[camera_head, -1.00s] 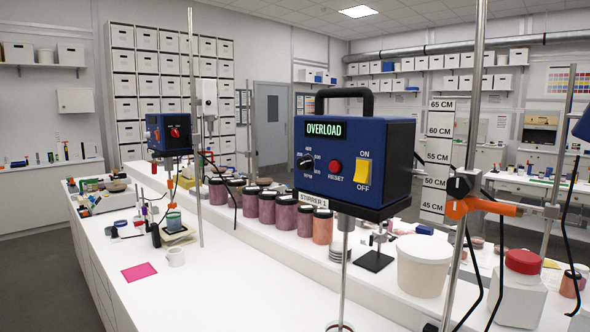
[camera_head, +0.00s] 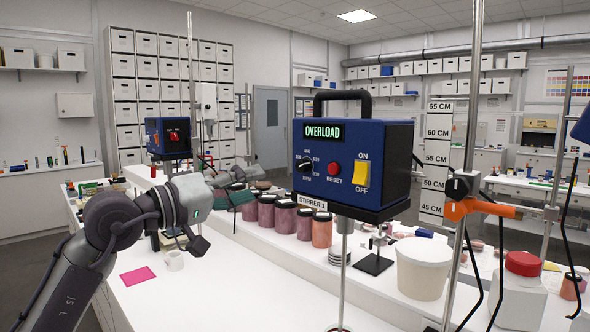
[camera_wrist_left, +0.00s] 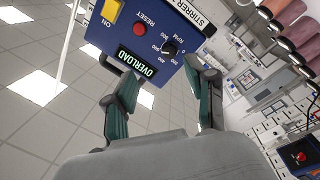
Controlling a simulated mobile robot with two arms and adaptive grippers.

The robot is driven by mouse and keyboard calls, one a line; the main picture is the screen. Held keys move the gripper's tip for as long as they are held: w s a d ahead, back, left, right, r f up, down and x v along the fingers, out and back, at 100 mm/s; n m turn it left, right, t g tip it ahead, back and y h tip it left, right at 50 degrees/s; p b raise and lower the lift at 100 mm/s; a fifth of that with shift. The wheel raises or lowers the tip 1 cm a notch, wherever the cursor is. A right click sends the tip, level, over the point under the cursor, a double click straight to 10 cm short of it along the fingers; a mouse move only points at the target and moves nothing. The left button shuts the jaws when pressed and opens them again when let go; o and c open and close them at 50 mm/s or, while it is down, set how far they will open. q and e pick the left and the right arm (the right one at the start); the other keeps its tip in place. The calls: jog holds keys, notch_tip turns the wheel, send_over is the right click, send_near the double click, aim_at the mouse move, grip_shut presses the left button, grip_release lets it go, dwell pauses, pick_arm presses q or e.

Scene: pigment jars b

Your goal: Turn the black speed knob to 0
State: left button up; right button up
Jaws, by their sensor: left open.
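The black speed knob (camera_head: 305,164) is on the front of the blue stirrer housing (camera_head: 390,150), left of the red RESET button (camera_head: 333,169) and the yellow ON/OFF switch (camera_head: 362,172). The display above the knob (camera_head: 324,131) reads OVERLOAD. The knob's exact setting is too small to tell. My left gripper (camera_head: 250,183) is open and empty, left of the panel and apart from the knob. In the left wrist view the knob (camera_wrist_left: 169,48) shows beyond the two spread fingers, roughly between them. My right gripper is not in view.
Pigment jars (camera_head: 285,217) stand on the bench behind the gripper. A second blue stirrer (camera_head: 168,137) stands farther left. A white tub (camera_head: 423,267) and a red-lidded container (camera_head: 520,290) stand right of the stirrer's shaft. The bench front is mostly clear around a pink sheet (camera_head: 138,276).

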aim_at(299, 167)
pick_arm(q)
jog(key=shift+m+t+y, duration=0.3)
jog(key=shift+m+y, duration=0.3)
jog(key=shift+m, duration=0.1)
jog(key=p+x, duration=0.2)
jog(key=x, duration=0.2)
jog(key=r+p+x, duration=0.1)
jog(key=p+x, duration=0.1)
jog(key=x, duration=0.2)
jog(key=w+a+p+x, duration=0.1)
jog(key=p+x, duration=0.1)
jog(key=x, duration=0.2)
jog(key=shift+w+d+r, duration=0.1)
jog(key=shift+d+r, duration=0.05)
jog(key=shift+r, duration=0.05)
jog(key=shift+w+d+f+p, duration=0.15)
jog(key=shift+w+d+p, duration=0.15)
jog(key=shift+w+p, duration=0.05)
